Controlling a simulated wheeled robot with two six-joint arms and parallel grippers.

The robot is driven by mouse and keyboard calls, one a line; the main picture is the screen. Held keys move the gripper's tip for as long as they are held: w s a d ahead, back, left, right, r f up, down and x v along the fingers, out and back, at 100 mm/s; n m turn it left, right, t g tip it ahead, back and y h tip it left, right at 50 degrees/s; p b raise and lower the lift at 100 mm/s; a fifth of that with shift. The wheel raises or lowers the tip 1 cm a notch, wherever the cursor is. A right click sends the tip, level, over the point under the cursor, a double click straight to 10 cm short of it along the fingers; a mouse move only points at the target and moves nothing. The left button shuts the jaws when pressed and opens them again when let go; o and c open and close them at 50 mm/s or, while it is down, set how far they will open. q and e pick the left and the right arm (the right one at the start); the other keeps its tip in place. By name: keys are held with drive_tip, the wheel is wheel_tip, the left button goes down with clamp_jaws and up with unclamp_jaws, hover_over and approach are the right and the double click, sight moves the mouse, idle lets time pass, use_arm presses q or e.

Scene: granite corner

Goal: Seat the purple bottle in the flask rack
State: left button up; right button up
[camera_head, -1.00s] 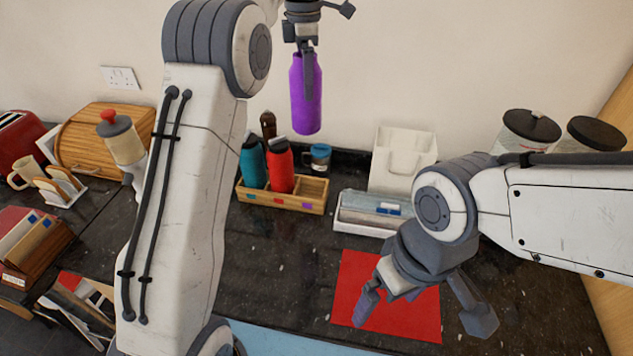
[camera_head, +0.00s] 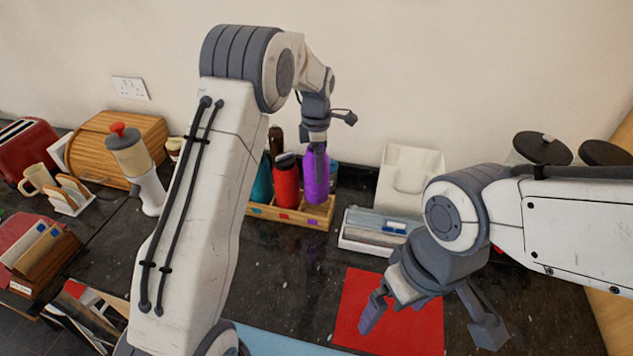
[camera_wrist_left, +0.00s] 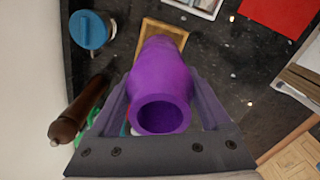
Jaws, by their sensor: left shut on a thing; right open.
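The purple bottle (camera_head: 316,180) is upright, held at its neck by my left gripper (camera_head: 317,152), which is shut on it. In the head view its base overlaps the right end of the wooden flask rack (camera_head: 262,211); I cannot tell whether it is inside the compartment or above it. The left wrist view looks down on the bottle (camera_wrist_left: 160,85) between the fingers, with the rack's wooden edge (camera_wrist_left: 148,27) past it. A red bottle (camera_head: 286,187) and a teal bottle (camera_head: 262,184) stand in the rack. My right gripper (camera_head: 428,325) is open and empty above the red mat.
A brown mill (camera_wrist_left: 76,112) and a blue-lidded cup (camera_wrist_left: 90,32) stand behind the rack. A white tray (camera_head: 372,246) with items lies to its right. The red mat (camera_head: 390,340) is in front. Dark worktop between rack and mat is clear.

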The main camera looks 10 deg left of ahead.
sight(317, 186)
use_arm(q)
wheel_tip(317, 186, down, 4)
drive_tip(key=shift+r+p, duration=0.2)
drive_tip(key=shift+p, duration=0.2)
wheel_tip(317, 186, down, 4)
drive_tip(key=shift+f+p, duration=0.1)
drive_tip(key=shift+p, duration=0.7)
drive_tip(key=shift+f, duration=0.2)
